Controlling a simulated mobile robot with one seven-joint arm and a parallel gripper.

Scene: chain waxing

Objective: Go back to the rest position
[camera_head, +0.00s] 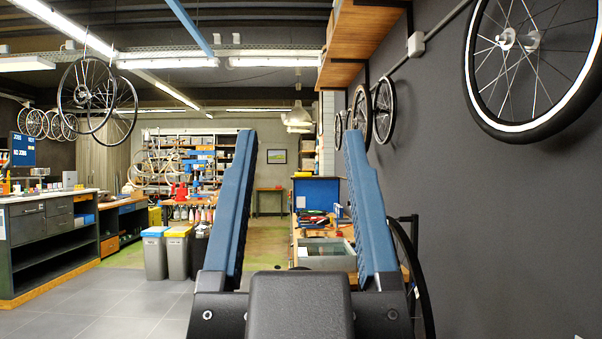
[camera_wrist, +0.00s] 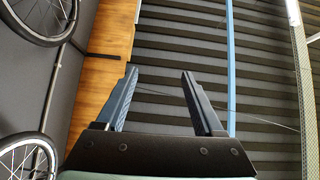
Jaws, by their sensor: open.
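My gripper (camera_head: 301,140) fills the lower middle of the head view, its two blue fingers pointing up and spread apart. Nothing is between the fingers. In the wrist view my gripper (camera_wrist: 158,75) shows again, open and empty, against the dark slatted ceiling (camera_wrist: 270,75). No object touches the fingers in either view.
A bench (camera_head: 297,232) with tools and a grey tray (camera_head: 327,247) stands ahead, partly hidden behind my gripper. A dark wall with hung wheels (camera_head: 383,108) is on the right. Bins (camera_head: 177,254) and a counter (camera_head: 40,250) stand left. Grey tiled floor (camera_head: 120,300) is clear at front left.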

